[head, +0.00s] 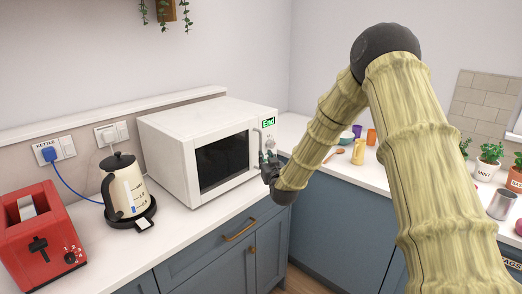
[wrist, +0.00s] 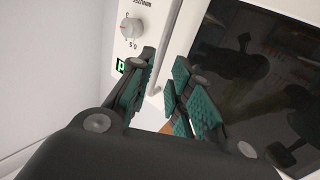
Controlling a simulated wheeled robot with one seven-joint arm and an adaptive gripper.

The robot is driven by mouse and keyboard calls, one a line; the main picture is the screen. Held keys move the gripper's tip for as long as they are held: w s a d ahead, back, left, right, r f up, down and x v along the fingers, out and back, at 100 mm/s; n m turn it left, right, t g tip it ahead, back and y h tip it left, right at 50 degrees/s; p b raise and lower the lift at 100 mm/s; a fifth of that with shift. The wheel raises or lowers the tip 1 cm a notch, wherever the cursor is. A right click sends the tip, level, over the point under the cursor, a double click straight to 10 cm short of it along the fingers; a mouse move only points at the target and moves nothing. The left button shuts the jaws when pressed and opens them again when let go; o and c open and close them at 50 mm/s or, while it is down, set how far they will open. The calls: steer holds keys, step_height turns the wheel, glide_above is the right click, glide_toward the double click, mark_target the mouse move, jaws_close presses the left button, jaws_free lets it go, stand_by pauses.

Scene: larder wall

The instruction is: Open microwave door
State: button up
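The white microwave (head: 190,135) stands on the counter with its dark-windowed door (head: 222,162) shut. Its green display reads "End". The pale bar handle (wrist: 167,45) runs down the edge of the door beside the control panel in the wrist view. My gripper (head: 268,166) is at the lower right of the microwave front. In the wrist view my gripper (wrist: 160,92) is open, with teal pads on both sides of the handle's lower end. A gap shows between the pads; I cannot tell whether either touches the bar.
A cream kettle (head: 126,186) on its base and a red toaster (head: 40,232) stand left of the microwave. Blue cabinets (head: 215,250) lie below the counter. Cups and potted herbs (head: 488,160) stand on the right counter. Open floor space lies before the microwave.

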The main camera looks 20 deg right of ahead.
steer(key=w, duration=0.2)
steer(key=w+d+p, duration=0.1)
steer(key=w, duration=0.2)
steer(key=w+p, duration=0.1)
steer(key=w, duration=0.2)
steer(key=shift+w+d, duration=0.25)
steer(key=shift+d, duration=0.05)
steer(key=shift+c, duration=0.4)
jaws_close()
